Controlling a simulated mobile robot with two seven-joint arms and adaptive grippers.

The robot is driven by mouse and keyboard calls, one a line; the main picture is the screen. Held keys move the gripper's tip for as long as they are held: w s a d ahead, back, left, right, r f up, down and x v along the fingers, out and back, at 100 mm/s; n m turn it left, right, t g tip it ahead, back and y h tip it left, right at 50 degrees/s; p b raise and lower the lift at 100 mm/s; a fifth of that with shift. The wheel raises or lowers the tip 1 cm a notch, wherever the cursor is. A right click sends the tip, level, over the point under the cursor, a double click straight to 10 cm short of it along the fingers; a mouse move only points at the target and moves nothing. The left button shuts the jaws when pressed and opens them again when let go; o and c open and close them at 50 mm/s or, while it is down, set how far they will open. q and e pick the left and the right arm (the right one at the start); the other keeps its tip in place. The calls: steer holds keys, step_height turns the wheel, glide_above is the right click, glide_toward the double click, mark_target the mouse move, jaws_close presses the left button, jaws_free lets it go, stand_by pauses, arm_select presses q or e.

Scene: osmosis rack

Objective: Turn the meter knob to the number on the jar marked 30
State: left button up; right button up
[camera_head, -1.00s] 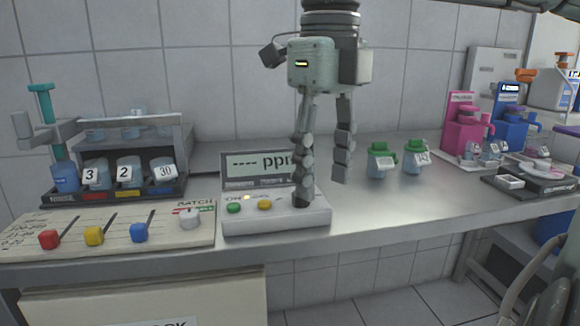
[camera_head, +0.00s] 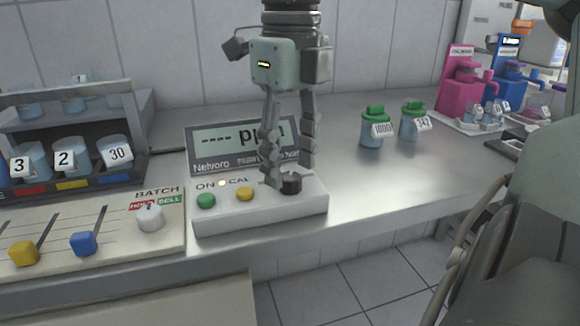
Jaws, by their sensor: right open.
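The meter (camera_head: 210,222) is a white box with a dark-framed display (camera_head: 215,140) reading dashes and "pp", partly hidden by my gripper. Its black knob (camera_head: 292,184) is at the right of its top face, beside a yellow button (camera_head: 245,194) and a green button (camera_head: 206,201). My right gripper (camera_head: 290,174) points down over the meter with its fingers apart. The left finger's tip is by the knob's left side; the right finger is above and behind its right. Contact cannot be told. The jar marked 30 (camera_head: 113,144) stands in the rack at the left. My left gripper is out of view.
Jars marked 3 (camera_head: 32,155) and 2 (camera_head: 74,151) stand beside it. A batch panel (camera_head: 160,246) with sliders and a white knob (camera_head: 150,218) lies left of the meter. Two green-lidded jars (camera_head: 372,124) stand behind right. Pink and blue dispensers (camera_head: 462,85) are farther right. Counter between is clear.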

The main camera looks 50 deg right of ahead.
steer(key=shift+f, duration=0.8)
jaws_close()
